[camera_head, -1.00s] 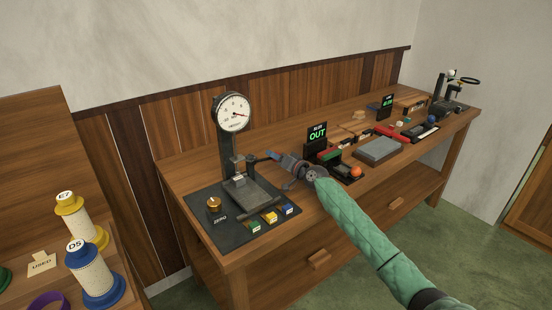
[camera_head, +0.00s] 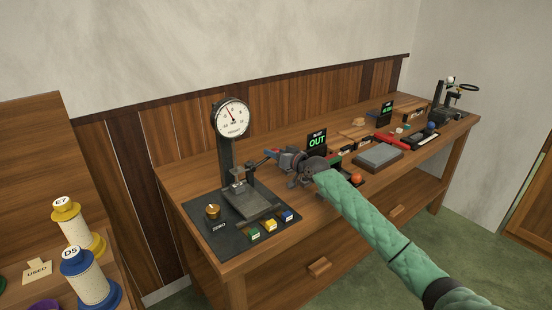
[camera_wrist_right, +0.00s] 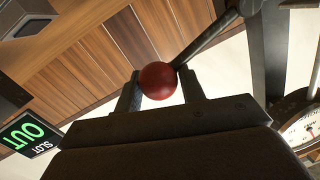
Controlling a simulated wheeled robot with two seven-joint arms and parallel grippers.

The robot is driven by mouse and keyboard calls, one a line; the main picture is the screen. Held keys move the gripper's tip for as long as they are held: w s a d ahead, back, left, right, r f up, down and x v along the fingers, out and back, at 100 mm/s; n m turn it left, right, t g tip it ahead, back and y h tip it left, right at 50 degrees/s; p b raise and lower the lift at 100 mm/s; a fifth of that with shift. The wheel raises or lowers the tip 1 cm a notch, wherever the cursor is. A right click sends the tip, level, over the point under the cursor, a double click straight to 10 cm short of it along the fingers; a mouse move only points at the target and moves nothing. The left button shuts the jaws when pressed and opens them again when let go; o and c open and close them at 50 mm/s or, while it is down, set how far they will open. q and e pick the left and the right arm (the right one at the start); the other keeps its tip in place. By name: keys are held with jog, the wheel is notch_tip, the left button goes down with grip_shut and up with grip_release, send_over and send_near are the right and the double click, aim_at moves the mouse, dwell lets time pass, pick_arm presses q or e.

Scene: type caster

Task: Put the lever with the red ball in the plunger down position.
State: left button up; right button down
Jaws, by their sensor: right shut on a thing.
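A dial gauge (camera_head: 231,118) stands on a black post at the rear of a dark base plate, at the left end of the bench. The lever's red ball (camera_wrist_right: 158,80) sits between the two fingers of my right gripper (camera_wrist_right: 160,92) in the right wrist view. Its dark rod (camera_wrist_right: 208,41) runs up and to the right from the ball. In the head view my right gripper (camera_head: 276,154) is just right of the gauge post, above the plate, and hides most of the ball. The gauge needle points up and slightly left. My left gripper is not in view.
The base plate has a brass ZERO knob (camera_head: 212,212) and green, yellow and blue blocks (camera_head: 271,225) at its front. An OUT sign (camera_head: 317,140), an orange ball (camera_head: 356,178) and a grey slab (camera_head: 378,156) are to the right. Spools (camera_head: 88,278) stand lower left.

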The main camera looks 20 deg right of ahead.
jog(key=shift+s+a+r+n, duration=0.1)
jog(key=shift+a+n, duration=0.05)
jog(key=shift+n, duration=0.15)
jog(key=shift+a+r+n, duration=0.1)
jog(key=shift+r+n, duration=0.05)
jog(key=shift+n, duration=0.15)
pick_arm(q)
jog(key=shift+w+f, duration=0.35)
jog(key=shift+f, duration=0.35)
pick_arm(e)
jog(key=shift+r, duration=0.1)
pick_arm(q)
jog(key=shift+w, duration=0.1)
pick_arm(e)
jog(key=c, duration=0.9)
grip_release()
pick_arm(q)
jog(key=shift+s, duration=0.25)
pick_arm(e)
jog(key=shift+r, duration=0.15)
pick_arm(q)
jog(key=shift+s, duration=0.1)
